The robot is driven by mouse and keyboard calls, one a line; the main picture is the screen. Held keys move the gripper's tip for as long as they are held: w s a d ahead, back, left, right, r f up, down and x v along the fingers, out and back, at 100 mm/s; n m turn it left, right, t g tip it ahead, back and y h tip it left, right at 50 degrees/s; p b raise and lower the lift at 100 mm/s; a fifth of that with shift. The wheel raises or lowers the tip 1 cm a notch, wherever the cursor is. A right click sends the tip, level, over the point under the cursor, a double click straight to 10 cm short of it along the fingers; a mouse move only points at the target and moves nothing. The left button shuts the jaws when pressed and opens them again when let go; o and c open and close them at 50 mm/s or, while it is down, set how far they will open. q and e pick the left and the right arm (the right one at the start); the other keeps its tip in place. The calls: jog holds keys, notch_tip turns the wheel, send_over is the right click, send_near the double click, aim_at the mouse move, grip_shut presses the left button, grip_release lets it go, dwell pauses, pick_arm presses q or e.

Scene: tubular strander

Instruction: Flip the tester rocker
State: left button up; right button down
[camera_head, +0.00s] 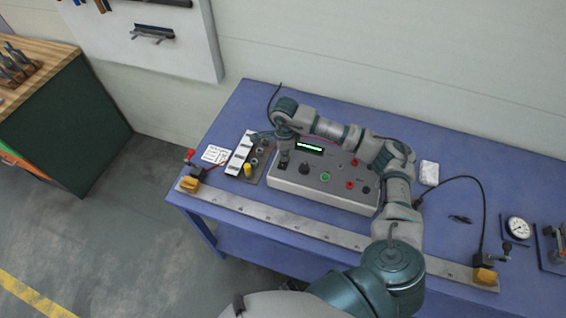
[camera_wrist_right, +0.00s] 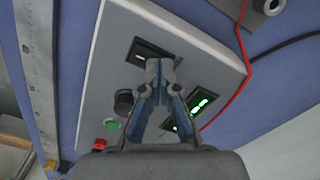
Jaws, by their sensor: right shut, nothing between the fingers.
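The tester (camera_head: 335,190) is a light grey box on the blue bench. It has a lit green display (camera_head: 310,146), a black knob (camera_head: 304,168), a green button (camera_head: 325,177) and red terminals. In the right wrist view the tester panel (camera_wrist_right: 110,60) shows a black rocker (camera_wrist_right: 146,47) in a rectangular frame. My right gripper (camera_wrist_right: 160,66) is shut and empty, its fingertips at the rocker's edge and covering part of it. I cannot tell whether they touch it. In the head view my right gripper (camera_head: 283,164) points down at the tester's left end. My left gripper is not in view.
A plate with white blocks and a yellow piece (camera_head: 247,170) stands left of the tester. A metal rail (camera_head: 290,225) with yellow clamps runs along the bench front. A dial gauge (camera_head: 517,228) stands at the right. A red wire (camera_wrist_right: 240,70) passes beside the tester.

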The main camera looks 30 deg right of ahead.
jog(key=shift+d+f, duration=0.1)
jog(key=shift+f, duration=0.1)
jog(key=shift+r, duration=0.1)
jog(key=shift+r+p, duration=2)
jog(key=shift+r, duration=1.5)
